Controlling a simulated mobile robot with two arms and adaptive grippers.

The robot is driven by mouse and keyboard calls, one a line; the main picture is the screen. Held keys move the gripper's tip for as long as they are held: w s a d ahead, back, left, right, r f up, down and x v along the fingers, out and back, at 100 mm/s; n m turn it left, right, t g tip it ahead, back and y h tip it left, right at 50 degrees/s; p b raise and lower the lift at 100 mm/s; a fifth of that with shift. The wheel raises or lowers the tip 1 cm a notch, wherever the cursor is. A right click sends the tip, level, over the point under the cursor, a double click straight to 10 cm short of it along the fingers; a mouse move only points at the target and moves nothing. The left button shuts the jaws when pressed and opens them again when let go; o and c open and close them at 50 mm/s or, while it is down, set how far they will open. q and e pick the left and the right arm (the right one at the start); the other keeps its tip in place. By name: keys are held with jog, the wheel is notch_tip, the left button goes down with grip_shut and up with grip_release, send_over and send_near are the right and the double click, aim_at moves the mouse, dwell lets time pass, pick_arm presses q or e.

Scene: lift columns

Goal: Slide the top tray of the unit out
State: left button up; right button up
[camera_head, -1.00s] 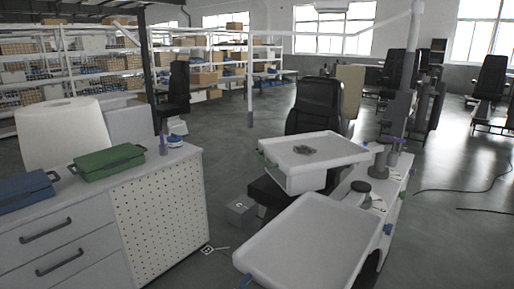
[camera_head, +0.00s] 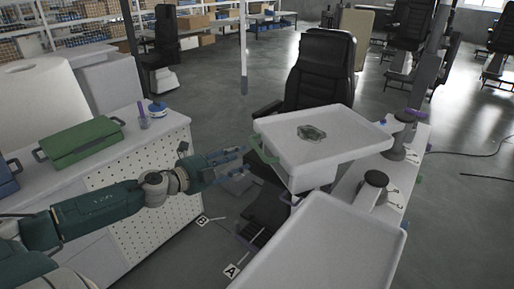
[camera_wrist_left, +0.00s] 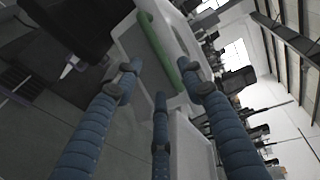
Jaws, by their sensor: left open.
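A white tray (camera_head: 345,131) with a green handle (camera_head: 263,152) on its left side sits at the right of the head view, with a small grey-green part (camera_head: 311,133) lying on it. My left gripper (camera_head: 238,161) is open and empty, its blue fingers pointing at the handle from the left with a small gap. In the left wrist view, the green handle (camera_wrist_left: 158,47) lies beyond the spread fingers, close to their tips. A second white tray (camera_head: 325,250) stands nearer and lower right, empty. Contact with the handle does not show. My right gripper is not in view.
A white cabinet (camera_head: 150,150) with a green case (camera_head: 80,147) stands left, under my arm. A black chair (camera_head: 318,70) stands behind the trays. Dark round-topped posts (camera_head: 372,189) stand on a white surface at right. Floor shows between cabinet and trays.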

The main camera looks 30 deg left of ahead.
aim_at(258, 152)
pick_arm(q)
jog(key=p+x, duration=0.1)
jog(key=x, duration=0.3)
jog(key=p+x, duration=0.2)
jog(key=x, duration=0.3)
jog(key=shift+w+a, duration=0.2)
jog(key=shift+w, duration=0.1)
jog(key=shift+w+d+f, duration=0.1)
jog(key=shift+w, duration=0.1)
jog(key=shift+c, duration=0.2)
grip_shut()
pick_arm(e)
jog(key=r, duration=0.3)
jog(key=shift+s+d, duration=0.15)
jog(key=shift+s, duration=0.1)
pick_arm(q)
jog(key=shift+f, duration=0.1)
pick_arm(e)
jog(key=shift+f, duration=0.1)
